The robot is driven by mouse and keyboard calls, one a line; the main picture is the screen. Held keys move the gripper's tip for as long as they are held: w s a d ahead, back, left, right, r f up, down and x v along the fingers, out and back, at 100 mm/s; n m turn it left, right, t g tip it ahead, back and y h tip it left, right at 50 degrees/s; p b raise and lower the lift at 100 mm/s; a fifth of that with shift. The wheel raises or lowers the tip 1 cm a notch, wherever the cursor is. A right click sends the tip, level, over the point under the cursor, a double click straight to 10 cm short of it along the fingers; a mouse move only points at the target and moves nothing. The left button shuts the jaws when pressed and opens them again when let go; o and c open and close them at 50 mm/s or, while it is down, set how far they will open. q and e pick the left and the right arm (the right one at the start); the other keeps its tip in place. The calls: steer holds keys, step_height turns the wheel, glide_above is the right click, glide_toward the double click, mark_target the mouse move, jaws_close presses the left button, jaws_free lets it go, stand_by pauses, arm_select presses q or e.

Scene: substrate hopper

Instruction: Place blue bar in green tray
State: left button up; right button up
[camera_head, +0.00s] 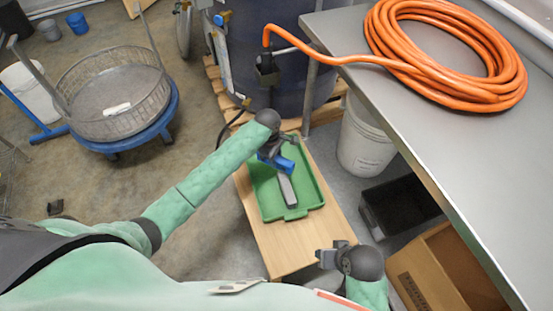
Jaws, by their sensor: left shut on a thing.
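The green tray (309,208) lies on a wooden board in the middle of the view. My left gripper (274,153) is over the far part of the tray, shut on the blue bar (284,164). The gripper and wrist hide part of the bar. I cannot tell whether the bar touches the tray. A long grey piece (287,191) lies in the tray just below the bar in the picture. My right gripper (327,257) is near the board's front right edge, apart from the tray; its finger opening is unclear.
A metal table (420,110) with a coiled orange hose (455,85) stands on the right. A white bucket (365,140), a black bin (400,206) and a cardboard box (425,275) stand beside the board. A dark tank (290,60) is behind the tray.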

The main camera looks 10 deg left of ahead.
arm_select(q)
steer(key=w+f, duration=0.2)
steer(key=w, duration=0.1)
steer(key=w+f, duration=0.1)
steer(key=shift+w+a, duration=0.4)
step_height(320, 180, down, 3)
steer(key=shift+f, duration=0.45)
arm_select(e)
steer(key=shift+d+r, duration=0.25)
steer(key=shift+r, duration=0.05)
arm_select(q)
steer(key=shift+f, duration=0.1)
arm_select(e)
steer(key=shift+r, duration=0.1)
arm_select(q)
steer(key=o, duration=1)
steer(key=shift+o, duration=0.2)
arm_select(e)
steer(key=shift+d, duration=0.1)
